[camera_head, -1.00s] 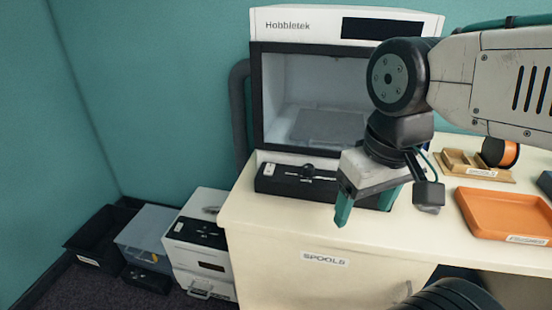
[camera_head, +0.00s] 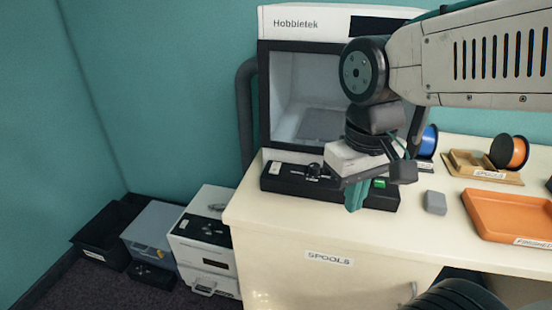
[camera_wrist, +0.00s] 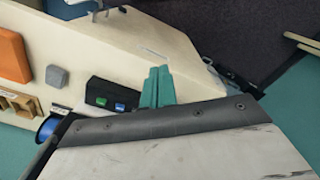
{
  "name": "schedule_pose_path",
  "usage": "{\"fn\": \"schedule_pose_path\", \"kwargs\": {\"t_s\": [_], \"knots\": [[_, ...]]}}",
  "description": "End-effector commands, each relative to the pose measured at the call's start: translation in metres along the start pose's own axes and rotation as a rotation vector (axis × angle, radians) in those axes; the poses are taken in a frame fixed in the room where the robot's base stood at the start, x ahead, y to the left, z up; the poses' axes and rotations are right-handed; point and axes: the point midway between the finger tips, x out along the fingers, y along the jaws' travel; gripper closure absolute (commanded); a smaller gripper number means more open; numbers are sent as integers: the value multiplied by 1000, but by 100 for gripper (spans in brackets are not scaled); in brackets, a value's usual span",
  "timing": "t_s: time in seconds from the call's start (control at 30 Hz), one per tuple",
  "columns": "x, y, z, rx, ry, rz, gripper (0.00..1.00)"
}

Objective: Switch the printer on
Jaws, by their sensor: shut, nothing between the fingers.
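The printer (camera_head: 298,24), marked Hobbietek, stands at the back of the table with a white top and an open-fronted chamber. Its display (camera_head: 385,25) is dark, partly behind my arm. A black control strip (camera_head: 283,183) lies in front, with a white piece (camera_head: 275,167) at its left end, a dark knob (camera_head: 315,170) and a green button (camera_head: 379,183) toward the right. The wrist view shows a green button (camera_wrist: 101,101) and a blue one (camera_wrist: 120,107) on it. My gripper (camera_head: 354,198) is shut and empty, fingers pointing down at the strip's front; contact is unclear.
A grey block (camera_head: 435,203) and an orange tray (camera_head: 510,216) are to the right on the table. Behind are a blue spool (camera_head: 430,141) and an orange spool (camera_head: 517,152) by a wooden holder (camera_head: 486,175). Bins and a white box (camera_head: 203,229) are at the left.

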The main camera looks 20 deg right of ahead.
Motion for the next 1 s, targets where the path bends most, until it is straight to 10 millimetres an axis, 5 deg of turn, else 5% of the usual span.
{"fn": "schedule_pose_path", "kwargs": {"t_s": [0.37,0.7,1.0], "knots": [[2,-11,-135,141,14,108,100],[-3,-26,-274,493,238,137,100],[-16,-25,-288,657,316,99,100]]}}
